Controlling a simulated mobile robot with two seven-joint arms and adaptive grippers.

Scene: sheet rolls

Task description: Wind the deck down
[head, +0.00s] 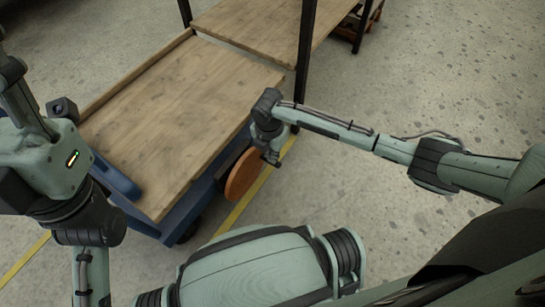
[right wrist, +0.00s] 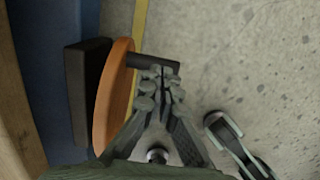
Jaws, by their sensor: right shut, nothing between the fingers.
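The wooden deck (head: 180,105) lies on a blue cart frame (head: 152,224) at the left of the head view. An orange crank wheel (head: 243,174) stands upright at the cart's near right side. In the right wrist view the wheel (right wrist: 114,105) shows nearly edge-on, with a black handle (right wrist: 152,62) sticking out to the right. My right gripper (head: 274,158) is beside the wheel. In the right wrist view its fingers (right wrist: 164,76) are shut and empty, with the tips overlapping the handle; I cannot tell whether they touch it. My left arm shows, but its gripper does not.
A second wooden surface (head: 262,22) between dark posts (head: 305,50) adjoins the deck's far end. A black block (right wrist: 86,92) sits between the wheel and the blue frame. A yellow line (head: 240,208) runs along the floor under the cart edge. The concrete floor (head: 440,75) to the right is clear.

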